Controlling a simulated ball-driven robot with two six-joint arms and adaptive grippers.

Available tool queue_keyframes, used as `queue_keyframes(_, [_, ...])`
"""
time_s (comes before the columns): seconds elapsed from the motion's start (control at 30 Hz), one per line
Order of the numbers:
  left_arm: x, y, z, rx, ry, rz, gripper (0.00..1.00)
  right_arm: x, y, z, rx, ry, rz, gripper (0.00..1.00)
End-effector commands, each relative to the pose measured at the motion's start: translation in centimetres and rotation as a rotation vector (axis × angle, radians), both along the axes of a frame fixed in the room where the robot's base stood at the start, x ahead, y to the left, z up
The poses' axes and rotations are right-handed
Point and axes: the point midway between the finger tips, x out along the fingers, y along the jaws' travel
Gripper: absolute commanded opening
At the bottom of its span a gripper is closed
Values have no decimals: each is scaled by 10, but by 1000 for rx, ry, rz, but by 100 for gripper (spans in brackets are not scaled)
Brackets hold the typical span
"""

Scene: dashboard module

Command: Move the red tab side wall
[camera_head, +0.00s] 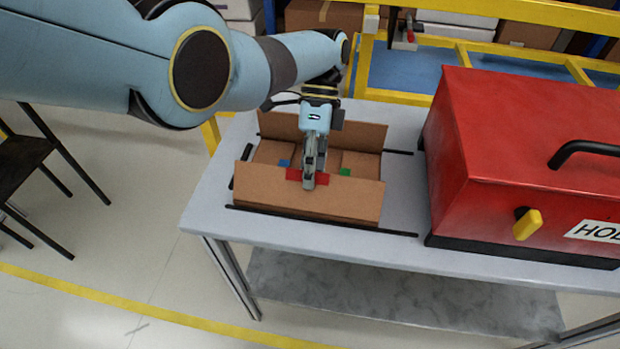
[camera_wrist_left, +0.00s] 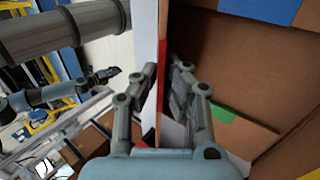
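An open brown cardboard box (camera_head: 275,152) sits on the grey table. Its near side wall (camera_head: 330,205) stands up with a red tab (camera_head: 294,174) at its top edge. My left gripper (camera_head: 309,183) points down at this red tab. In the left wrist view the wall shows edge-on with a red strip (camera_wrist_left: 162,55), and my left gripper (camera_wrist_left: 163,72) has one finger on each side of it. The fingers look apart, with a gap around the wall. My right gripper (camera_wrist_left: 104,76) shows small and dark at the left of the wrist view, away from the box; its fingers are unclear.
Inside the box are a green tab (camera_head: 345,172) and a blue tab (camera_head: 284,163). A big red case (camera_head: 520,160) with a black handle stands to the right on the table. Black strips (camera_head: 320,222) lie beside the box. A yellow frame (camera_head: 480,45) stands behind.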

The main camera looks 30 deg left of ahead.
Motion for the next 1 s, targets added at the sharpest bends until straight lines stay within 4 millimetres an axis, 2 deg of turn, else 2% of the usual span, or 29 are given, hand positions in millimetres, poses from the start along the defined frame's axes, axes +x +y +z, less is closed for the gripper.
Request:
queue_keyframes(0.27, [-2,-1,-1,-2,5,-1,0,0,1,0,1,0,-1,0])
queue_keyframes(0.4, [-2,-1,-1,-1,5,-1,19,0,1,0,1,1,-1,0])
queue_keyframes(0.5, [-2,-1,-1,-1,3,-1,28,0,1,0,1,1,0,0])
queue_keyframes(0.77, [1,0,2,0,1,0,28,-1,-3,0,-3,2,1,0])
queue_keyframes(1.0, [22,6,32,0,-1,0,28,-1,-2,0,-2,1,0,0])
